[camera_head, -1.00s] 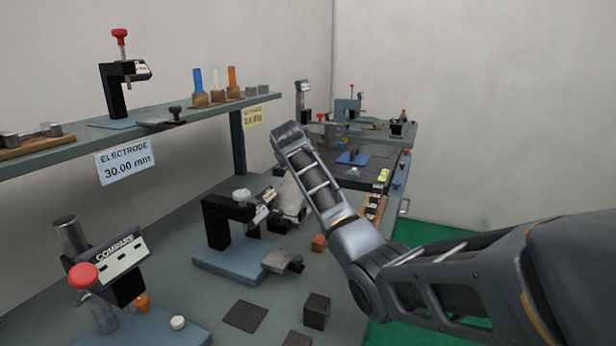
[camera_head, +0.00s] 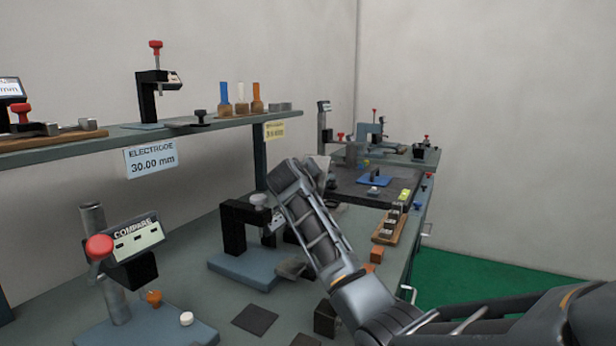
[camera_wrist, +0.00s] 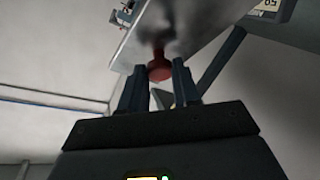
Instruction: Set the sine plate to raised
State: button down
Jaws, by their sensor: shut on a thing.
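In the wrist view, my gripper (camera_wrist: 158,74) is shut on a red knob-like thing (camera_wrist: 159,66), which shows between its two dark fingers. A dark blurred part lies just beyond the red thing, in front of a pale slab. I cannot tell what the red thing belongs to. In the head view my forearm hides my gripper, beside the black-armed gauge. I cannot surely pick out the sine plate; a small blue plate with a dark upright part (camera_head: 373,181) lies on the dark block at the back, clear of my arm.
A black-armed gauge on a blue base (camera_head: 240,268) stands left of my arm. The COMPARE stand (camera_head: 137,240) with a red knob is at front left. A shelf (camera_head: 95,140) runs above the bench. A wooden rack (camera_head: 398,226) lies right of my arm, near the bench edge.

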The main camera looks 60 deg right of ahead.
jog(key=shift+w, duration=0.1)
jog(key=c, duration=0.8)
grip_release()
jog(key=shift+p+v, duration=1.9)
jog(key=shift+v, duration=2.05)
